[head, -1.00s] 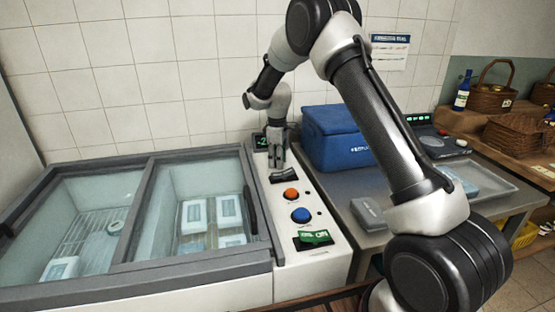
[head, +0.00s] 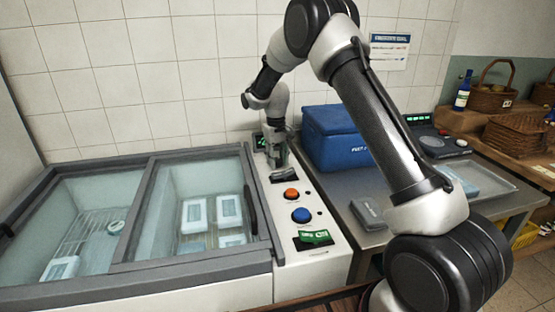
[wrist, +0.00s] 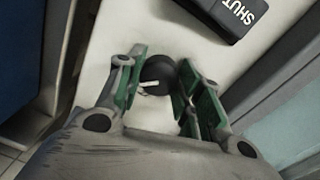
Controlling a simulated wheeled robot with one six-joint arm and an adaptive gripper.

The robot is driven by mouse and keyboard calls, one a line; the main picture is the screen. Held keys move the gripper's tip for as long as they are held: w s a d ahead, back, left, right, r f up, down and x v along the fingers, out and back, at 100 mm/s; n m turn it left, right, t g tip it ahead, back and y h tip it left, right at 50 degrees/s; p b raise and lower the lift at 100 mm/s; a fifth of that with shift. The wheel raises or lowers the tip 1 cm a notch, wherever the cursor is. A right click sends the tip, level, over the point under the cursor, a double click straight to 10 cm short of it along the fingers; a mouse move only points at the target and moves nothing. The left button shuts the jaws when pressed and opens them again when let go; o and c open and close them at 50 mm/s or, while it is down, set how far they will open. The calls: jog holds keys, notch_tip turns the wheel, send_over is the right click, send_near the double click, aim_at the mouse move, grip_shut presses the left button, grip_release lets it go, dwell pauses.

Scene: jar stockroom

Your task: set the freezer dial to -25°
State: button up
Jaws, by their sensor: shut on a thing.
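The freezer dial (wrist: 158,70) is a round black knob with a white pointer mark, on the white control panel, seen in the wrist view. My gripper (wrist: 160,82) is shut on it, with a green-padded finger on each side. In the head view my gripper (head: 278,163) points down at the far end of the panel and hides the dial. A small dark display with green digits (head: 259,141) stands just behind it, partly covered; I cannot read its value.
A black SHUT block (wrist: 232,15) lies close to the dial. Orange (head: 291,195) and blue (head: 301,215) buttons and a green-labelled switch (head: 314,237) are nearer on the panel. The glass-lidded freezer (head: 140,265) is left; a blue cool box (head: 335,140) is right.

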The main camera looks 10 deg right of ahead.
jog(key=shift+m, duration=1.1)
jog(key=o, duration=1)
jog(key=shift+o, duration=0.2)
notch_tip(320, 180, up, 12)
jog(key=shift+a, duration=0.25)
